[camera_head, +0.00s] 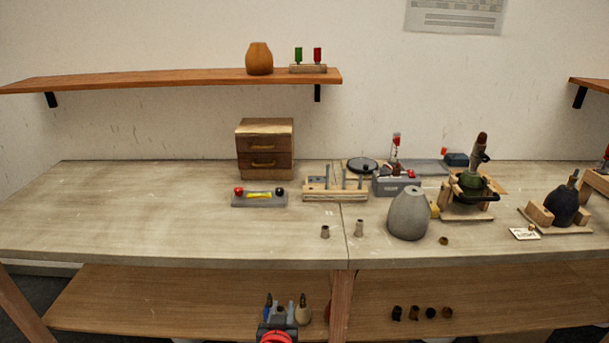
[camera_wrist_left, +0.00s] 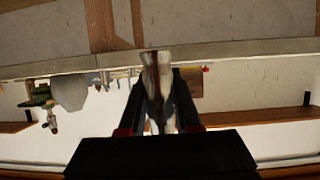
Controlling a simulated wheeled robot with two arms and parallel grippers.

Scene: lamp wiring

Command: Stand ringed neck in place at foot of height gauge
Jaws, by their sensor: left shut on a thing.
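My left gripper (camera_head: 280,318) is low in front of the table's front edge. In the left wrist view the gripper (camera_wrist_left: 155,88) is shut on a pale piece (camera_wrist_left: 152,62) with a dark reddish stripe, which may be the ringed neck; its outline is blurred and partly hidden by the fingers. Two small grey-beige necks, one on the left (camera_head: 325,231) and one on the right (camera_head: 359,228), stand upright near the table's front edge. I cannot tell for sure which thing is the height gauge; a wooden rack with upright grey posts (camera_head: 336,190) stands behind them. My right gripper is not in view.
A grey lamp body (camera_head: 408,215) stands right of the necks. A wooden drawer box (camera_head: 265,150) and a level-like block (camera_head: 259,198) are behind on the left. A green lamp in a cradle (camera_head: 470,188) is farther right. The table's left part is clear.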

